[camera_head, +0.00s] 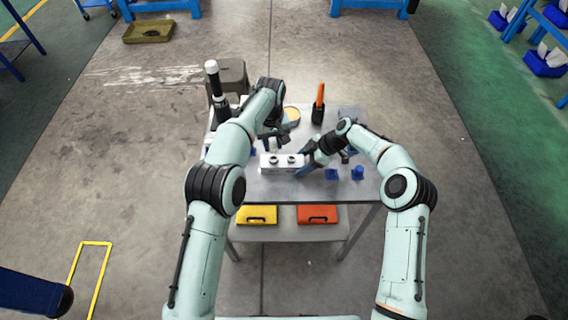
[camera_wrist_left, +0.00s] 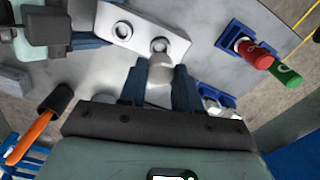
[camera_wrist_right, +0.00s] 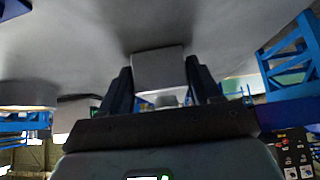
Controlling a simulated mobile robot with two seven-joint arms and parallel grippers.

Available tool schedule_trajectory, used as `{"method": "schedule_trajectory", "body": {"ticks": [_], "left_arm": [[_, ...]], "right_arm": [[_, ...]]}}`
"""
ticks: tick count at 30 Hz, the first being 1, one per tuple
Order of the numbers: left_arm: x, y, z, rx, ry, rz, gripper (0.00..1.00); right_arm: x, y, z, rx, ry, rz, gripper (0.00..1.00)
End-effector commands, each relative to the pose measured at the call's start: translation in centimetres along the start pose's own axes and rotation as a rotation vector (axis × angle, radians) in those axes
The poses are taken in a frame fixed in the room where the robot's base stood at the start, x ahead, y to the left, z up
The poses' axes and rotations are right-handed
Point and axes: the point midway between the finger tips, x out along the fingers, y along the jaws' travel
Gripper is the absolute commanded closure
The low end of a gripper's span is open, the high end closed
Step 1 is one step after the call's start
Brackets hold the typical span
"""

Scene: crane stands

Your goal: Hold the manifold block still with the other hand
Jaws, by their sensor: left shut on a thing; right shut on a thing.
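The white manifold block (camera_head: 268,168) lies on the grey table, two round ports in its top. In the left wrist view the block (camera_wrist_left: 136,32) is at the top. My right gripper (camera_head: 302,168) is shut on the block's right end; in the right wrist view the block's end (camera_wrist_right: 158,68) sits between the fingers. My left gripper (camera_head: 275,146) is just behind the block. In the left wrist view it is shut on a pale, roundish fitting (camera_wrist_left: 158,82), close to one port. I cannot tell whether the fitting touches the port.
An orange-handled tool (camera_head: 320,93) stands in a black holder at the back. Blue pieces (camera_head: 358,173) lie right of the block. Yellow (camera_head: 257,215) and orange (camera_head: 317,214) cases lie on the lower shelf.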

Motion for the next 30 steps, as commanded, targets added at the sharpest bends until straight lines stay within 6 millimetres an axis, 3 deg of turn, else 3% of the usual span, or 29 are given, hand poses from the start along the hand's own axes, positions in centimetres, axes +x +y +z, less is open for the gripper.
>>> {"method": "schedule_trajectory", "body": {"ticks": [2, 3, 5, 6, 17, 30], "left_arm": [[0.0, 0.0, 0.0, 0.0, 0.001, 0.0, 1.0], [0.0, 0.0, 0.0, 0.0, 0.001, 0.0, 1.0], [0.0, 0.0, 0.0, 0.0, 0.001, 0.0, 1.0], [0.0, 0.0, 0.0, 0.0, 0.001, 0.0, 1.0], [0.0, 0.0, 0.0, 0.0, 0.0, 0.0, 1.0], [0.0, 0.0, 0.0, 0.0, 0.001, 0.0, 1.0]], "right_arm": [[0.0, 0.0, 0.0, -0.001, 0.0, 0.0, 0.78], [0.0, 0.0, 0.0, -0.001, 0.0, 0.0, 0.31], [0.0, 0.0, 0.0, -0.001, 0.0, 0.0, 0.11], [0.0, 0.0, 0.0, -0.001, 0.0, 0.0, 0.07], [-0.7, 0.0, 0.0, 0.0, 0.0, 0.001, 0.07], [-9.1, 0.1, 0.0, 0.0, -0.001, 0.004, 0.07]]}}
